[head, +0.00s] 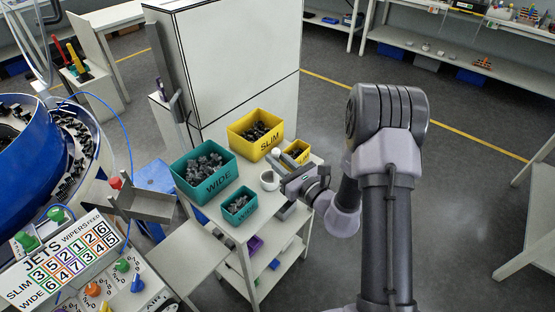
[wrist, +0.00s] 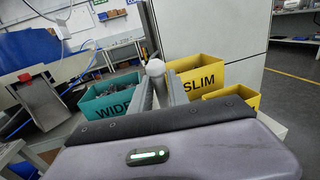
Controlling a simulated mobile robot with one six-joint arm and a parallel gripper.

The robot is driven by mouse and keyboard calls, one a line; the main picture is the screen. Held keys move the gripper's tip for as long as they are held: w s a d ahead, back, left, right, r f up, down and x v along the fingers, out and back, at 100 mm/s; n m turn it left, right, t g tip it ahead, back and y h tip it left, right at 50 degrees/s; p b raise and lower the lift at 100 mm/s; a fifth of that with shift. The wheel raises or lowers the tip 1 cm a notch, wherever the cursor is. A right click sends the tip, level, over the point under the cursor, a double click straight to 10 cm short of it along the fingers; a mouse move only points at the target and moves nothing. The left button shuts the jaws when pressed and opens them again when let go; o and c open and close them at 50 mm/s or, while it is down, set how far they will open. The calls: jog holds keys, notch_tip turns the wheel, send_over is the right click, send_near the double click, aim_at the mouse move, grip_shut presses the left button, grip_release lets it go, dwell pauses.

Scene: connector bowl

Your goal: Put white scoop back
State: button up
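The white scoop shows in the head view as a round white cup (head: 269,181) at the small cart's top, between the bins. A pale rounded knob (head: 276,153), which looks like its handle end, stands just behind the cup. My gripper (head: 281,176) is right beside the cup, reaching in from the right. In the wrist view the white knob (wrist: 154,68) stands upright at the tips of my gripper's two grey fingers (wrist: 158,85). I cannot tell whether the fingers touch it or are closed on it. The scoop's lower part is hidden there.
A large teal WIDE bin (head: 205,190) and small teal bin (head: 239,215) stand left of my gripper. A yellow SLIM bin (head: 270,149) and small yellow bin (head: 303,160) stand behind it. A tall white cabinet (head: 235,70) rises beyond. The floor at right is clear.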

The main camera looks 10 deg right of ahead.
jog(key=shift+o, duration=1.1)
